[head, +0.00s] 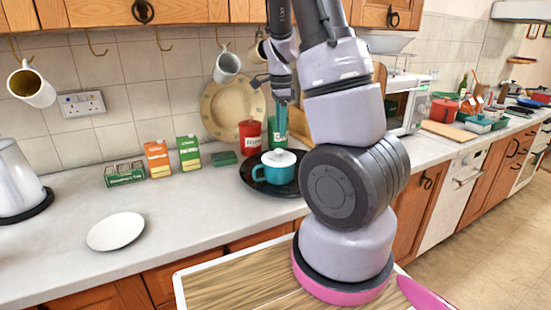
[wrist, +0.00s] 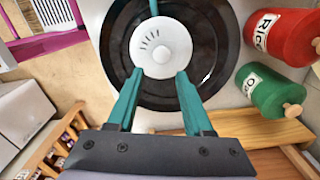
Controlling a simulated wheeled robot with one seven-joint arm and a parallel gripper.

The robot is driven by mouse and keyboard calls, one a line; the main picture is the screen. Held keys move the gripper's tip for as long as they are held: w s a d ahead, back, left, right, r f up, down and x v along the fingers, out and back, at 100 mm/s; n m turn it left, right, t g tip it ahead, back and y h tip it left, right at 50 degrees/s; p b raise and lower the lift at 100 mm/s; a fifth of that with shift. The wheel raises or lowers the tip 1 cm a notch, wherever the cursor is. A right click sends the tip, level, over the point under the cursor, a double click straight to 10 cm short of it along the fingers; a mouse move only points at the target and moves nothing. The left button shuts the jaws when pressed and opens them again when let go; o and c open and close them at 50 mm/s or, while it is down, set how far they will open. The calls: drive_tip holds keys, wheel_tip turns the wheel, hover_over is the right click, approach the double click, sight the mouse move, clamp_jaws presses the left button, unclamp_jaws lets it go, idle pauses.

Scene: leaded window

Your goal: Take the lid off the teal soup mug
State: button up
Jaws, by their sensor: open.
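The teal soup mug (head: 268,177) stands upright on a round black tray (head: 298,188), with its handle to the left in the head view. Its white lid (head: 279,157) sits on top, and the lid (wrist: 160,47) shows from above in the wrist view, with dark slots and a pale centre. My gripper (wrist: 159,74) is open and empty, its teal fingers apart, with the tips near the lid's lower edge in the wrist view. In the head view my gripper (head: 281,138) hangs above the mug. The lid hides most of the mug in the wrist view.
A red canister (head: 250,137) stands behind the mug; it (wrist: 285,35) and a green canister (wrist: 270,90) are right of the tray in the wrist view. Tea and juice boxes (head: 158,159) stand left. A white plate (head: 115,231) lies on clear counter.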

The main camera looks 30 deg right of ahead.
sight(280, 150)
wheel_tip(280, 150, down, 8)
drive_tip(key=shift+w+a+f, duration=0.1)
clamp_jaws()
idle(0.4)
